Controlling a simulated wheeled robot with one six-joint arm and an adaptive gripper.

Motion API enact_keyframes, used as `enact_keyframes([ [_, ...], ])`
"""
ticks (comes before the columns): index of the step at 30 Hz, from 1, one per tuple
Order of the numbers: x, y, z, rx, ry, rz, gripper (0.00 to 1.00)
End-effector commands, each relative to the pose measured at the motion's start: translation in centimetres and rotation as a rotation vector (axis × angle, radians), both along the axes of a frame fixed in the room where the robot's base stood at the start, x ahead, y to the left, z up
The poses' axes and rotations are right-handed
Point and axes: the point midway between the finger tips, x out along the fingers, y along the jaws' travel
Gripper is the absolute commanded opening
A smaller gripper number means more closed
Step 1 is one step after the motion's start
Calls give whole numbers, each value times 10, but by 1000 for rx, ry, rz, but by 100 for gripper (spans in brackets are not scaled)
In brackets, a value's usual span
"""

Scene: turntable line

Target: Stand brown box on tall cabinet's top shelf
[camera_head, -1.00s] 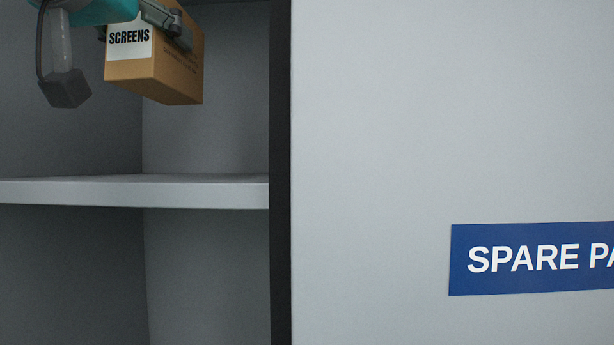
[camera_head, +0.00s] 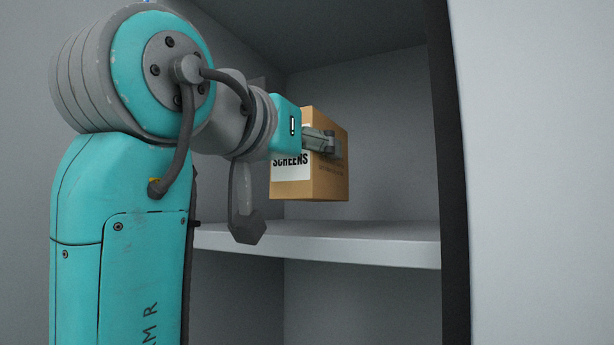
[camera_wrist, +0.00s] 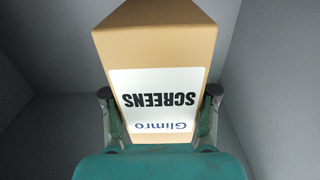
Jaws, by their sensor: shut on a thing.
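The brown box (camera_head: 325,181) with a white "SCREENS" label is upright in the head view, inside the tall cabinet's upper compartment. My gripper (camera_head: 328,142) is shut on it, and its bottom shows above the shelf (camera_head: 330,246), apart from it. In the wrist view the box (camera_wrist: 155,45) fills the middle, label upside down, between the two fingers of my gripper (camera_wrist: 160,105). My arm hides the left part of the shelf in the head view.
The visible shelf surface is bare. A grey wall and ceiling enclose the compartment.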

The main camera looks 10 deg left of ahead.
Motion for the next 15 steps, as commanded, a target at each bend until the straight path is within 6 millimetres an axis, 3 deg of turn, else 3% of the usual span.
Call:
enact_keyframes([
  [6, 0, 0, -30, -1, 0, 0, 8],
  [15, 0, 0, -33, 0, -1, 0, 8],
])
